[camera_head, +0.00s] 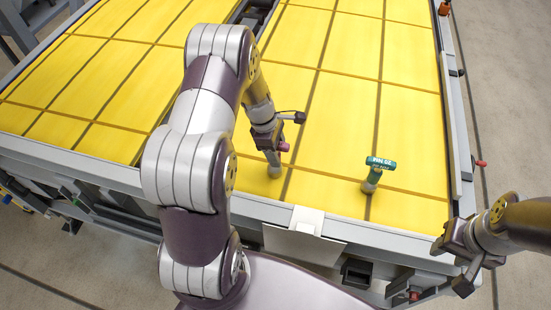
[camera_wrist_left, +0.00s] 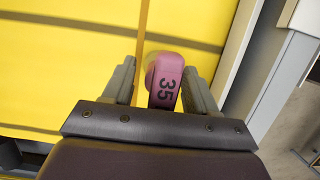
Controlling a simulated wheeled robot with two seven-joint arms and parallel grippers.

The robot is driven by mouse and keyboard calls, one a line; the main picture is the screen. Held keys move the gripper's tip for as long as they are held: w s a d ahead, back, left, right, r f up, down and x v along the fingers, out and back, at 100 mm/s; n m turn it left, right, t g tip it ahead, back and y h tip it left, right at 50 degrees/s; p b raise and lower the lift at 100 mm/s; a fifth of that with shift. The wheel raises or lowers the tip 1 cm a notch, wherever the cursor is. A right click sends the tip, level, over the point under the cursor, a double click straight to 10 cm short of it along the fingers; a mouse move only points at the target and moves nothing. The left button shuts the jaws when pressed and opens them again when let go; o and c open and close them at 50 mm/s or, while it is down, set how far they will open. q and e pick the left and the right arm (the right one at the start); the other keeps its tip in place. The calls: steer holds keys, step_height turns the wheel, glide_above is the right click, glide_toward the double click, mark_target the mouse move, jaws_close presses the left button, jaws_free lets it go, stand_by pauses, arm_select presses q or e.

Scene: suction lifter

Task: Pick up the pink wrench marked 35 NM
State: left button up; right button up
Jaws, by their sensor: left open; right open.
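The pink wrench (camera_wrist_left: 165,82) marked 35 shows in the left wrist view, between the two fingers of my left gripper (camera_wrist_left: 158,85). My right gripper (camera_head: 459,264) is at the lower right, empty, beyond the table's edge.
A teal wrench (camera_head: 380,162) marked 20 NM stands on the yellow table (camera_head: 330,195), to the right of my left gripper. A white plate (camera_head: 305,222) sits at the grey front edge. The yellow surface around the teal wrench is clear.

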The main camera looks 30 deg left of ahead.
arm_select(q)
steer(key=shift+s+f, duration=0.1)
jaws_close()
